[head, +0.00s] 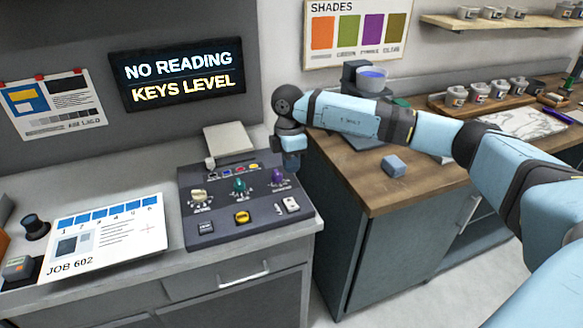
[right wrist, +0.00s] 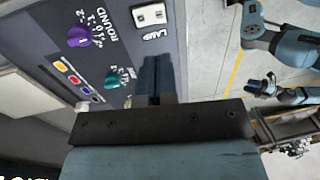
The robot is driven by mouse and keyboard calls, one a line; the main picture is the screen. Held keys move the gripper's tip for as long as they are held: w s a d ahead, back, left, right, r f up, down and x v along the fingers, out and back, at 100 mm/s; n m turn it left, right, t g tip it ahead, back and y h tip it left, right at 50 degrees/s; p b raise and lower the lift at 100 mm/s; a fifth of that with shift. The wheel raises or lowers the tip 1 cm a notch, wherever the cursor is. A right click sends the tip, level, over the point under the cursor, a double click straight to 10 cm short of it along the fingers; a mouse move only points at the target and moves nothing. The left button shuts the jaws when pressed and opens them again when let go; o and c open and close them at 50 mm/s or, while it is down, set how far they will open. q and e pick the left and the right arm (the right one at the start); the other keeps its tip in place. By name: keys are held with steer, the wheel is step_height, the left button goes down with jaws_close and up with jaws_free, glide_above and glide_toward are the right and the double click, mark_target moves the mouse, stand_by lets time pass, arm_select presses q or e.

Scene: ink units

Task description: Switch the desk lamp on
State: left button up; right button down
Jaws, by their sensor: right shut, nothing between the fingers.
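A dark control panel (head: 240,205) sits on the grey desk. A white rocker switch (head: 291,204) is at its right front corner; in the right wrist view the switch (right wrist: 150,15) has the word LAMP beside it. My right gripper (head: 291,164) is above the panel's back right edge, behind the switch and apart from it. Its fingers (right wrist: 157,72) are shut and empty, beside the switch in the right wrist view. A blue arm with a dark gripper (right wrist: 263,86), seemingly my left, shows small there; its jaws are unclear. I cannot make out a lamp.
The panel also bears a purple knob (head: 278,177), a green knob (head: 239,186), a cream knob (head: 199,196) and a yellow button (head: 242,217). A wall display (head: 180,75) reads NO READING, KEYS LEVEL. A blue block (head: 393,166) lies on the wooden counter (head: 400,196).

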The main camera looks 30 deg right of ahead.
mark_target(292, 203)
steer(key=f, duration=0.3)
steer(key=s+f+p, duration=0.1)
steer(key=f, duration=0.7)
steer(key=shift+s+a+f, duration=0.15)
steer(key=shift+f, duration=0.05)
steer(key=shift+s+f, duration=0.1)
steer(key=shift+f, duration=0.1)
steer(key=shift+r, duration=0.1)
steer(key=shift+w+r, duration=0.25)
steer(key=shift+w, duration=0.5)
